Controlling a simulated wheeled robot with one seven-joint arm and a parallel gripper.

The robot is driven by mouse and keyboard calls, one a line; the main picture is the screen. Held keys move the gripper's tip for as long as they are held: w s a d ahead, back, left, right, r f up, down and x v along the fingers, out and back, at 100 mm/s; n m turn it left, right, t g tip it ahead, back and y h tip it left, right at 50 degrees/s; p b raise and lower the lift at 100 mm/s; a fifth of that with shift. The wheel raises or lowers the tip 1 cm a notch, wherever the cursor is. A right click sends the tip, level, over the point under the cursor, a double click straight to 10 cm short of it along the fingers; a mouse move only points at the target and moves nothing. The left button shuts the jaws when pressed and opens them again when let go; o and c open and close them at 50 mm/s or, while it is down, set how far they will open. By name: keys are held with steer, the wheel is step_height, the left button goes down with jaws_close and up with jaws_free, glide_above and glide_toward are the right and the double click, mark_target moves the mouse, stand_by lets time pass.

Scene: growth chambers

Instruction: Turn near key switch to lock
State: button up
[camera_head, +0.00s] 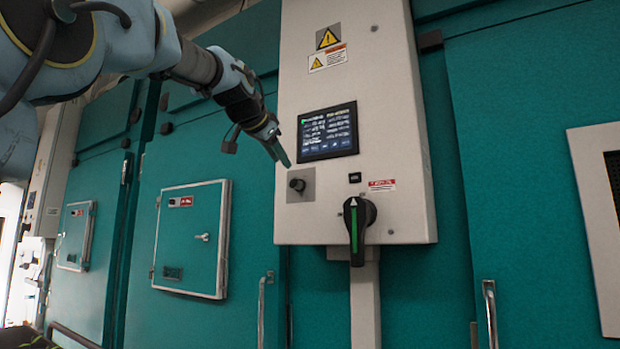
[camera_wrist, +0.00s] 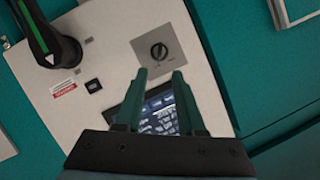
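The near key switch (camera_head: 297,185) is a small black round knob on a grey square plate, low on the left of the white control box. It also shows in the wrist view (camera_wrist: 159,51), with a slot-like bar across its face. My gripper (camera_head: 283,158) is up and left of the switch in the head view, apart from it. In the wrist view my gripper (camera_wrist: 160,76) has two teal fingers with a clear gap between them. It is open and empty, and the switch lies beyond the fingertips.
A display screen (camera_head: 327,132) sits above the switch and shows between my fingers in the wrist view. A large black rotary handle with a green stripe (camera_head: 356,225) sticks out to the right. Teal chamber doors (camera_head: 190,240) flank the box (camera_head: 405,190).

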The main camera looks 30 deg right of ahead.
mark_target(294, 179)
steer(key=p+x, duration=0.4)
steer(key=x, duration=0.6)
steer(key=shift+w+d+f, duration=0.15)
steer(key=shift+d, duration=0.2)
jaws_close()
